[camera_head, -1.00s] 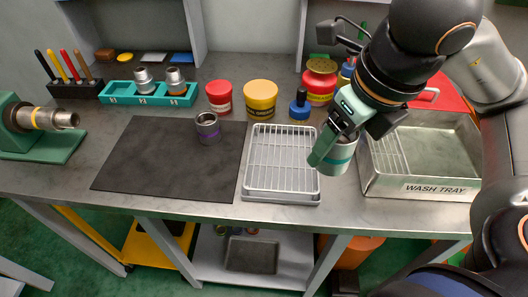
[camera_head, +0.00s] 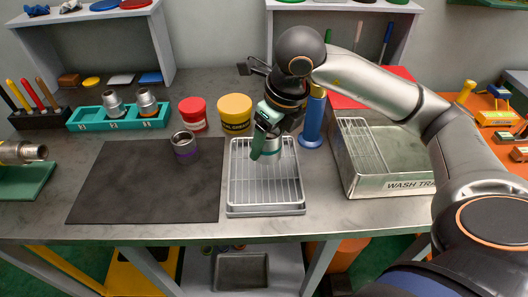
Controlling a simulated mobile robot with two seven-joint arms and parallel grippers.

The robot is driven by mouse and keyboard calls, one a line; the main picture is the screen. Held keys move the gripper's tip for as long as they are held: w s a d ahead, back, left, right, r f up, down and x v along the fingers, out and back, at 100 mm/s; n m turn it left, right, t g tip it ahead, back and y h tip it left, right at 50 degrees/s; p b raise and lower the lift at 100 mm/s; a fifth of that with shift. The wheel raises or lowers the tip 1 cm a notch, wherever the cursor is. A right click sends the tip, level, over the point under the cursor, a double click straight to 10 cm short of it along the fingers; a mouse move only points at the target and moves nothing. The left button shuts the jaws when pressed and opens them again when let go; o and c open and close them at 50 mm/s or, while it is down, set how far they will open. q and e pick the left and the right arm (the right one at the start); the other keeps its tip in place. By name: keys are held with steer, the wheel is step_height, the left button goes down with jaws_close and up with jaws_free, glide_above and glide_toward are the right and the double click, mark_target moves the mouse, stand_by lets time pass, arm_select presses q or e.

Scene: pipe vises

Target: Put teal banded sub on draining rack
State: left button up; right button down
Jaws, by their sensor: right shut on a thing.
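The draining rack (camera_head: 266,188) is a white wire grid over a shallow tray at the middle of the bench. My right gripper (camera_head: 265,145) is above the rear part of the rack, pointing down. It is shut on the teal banded sub (camera_head: 273,148), a grey metal cylinder largely hidden by the fingers. I cannot tell whether the sub touches the wires. My left gripper is not in view.
A purple banded sub (camera_head: 185,146) stands on the dark mat (camera_head: 145,185) left of the rack. The wash tray (camera_head: 395,184) is to the right. A blue bottle (camera_head: 312,125) and yellow tub (camera_head: 235,112) stand behind the rack. The rack's front is clear.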

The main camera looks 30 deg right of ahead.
mark_target(264, 151)
steer(key=shift+w+f, duration=0.5)
steer(key=shift+s+x, duration=0.1)
steer(key=shift+x, duration=0.8)
steer(key=shift+s+x, duration=0.15)
steer(key=shift+x, duration=0.8)
steer(key=shift+d+f, duration=0.1)
steer(key=shift+d, duration=0.05)
steer(key=shift+f, duration=0.15)
steer(key=shift+c, duration=0.2)
jaws_free()
steer(key=shift+r, duration=0.4)
steer(key=p+v, duration=0.1)
steer(key=v, duration=1)
steer(key=shift+s+r, duration=0.15)
steer(key=shift+r, duration=0.15)
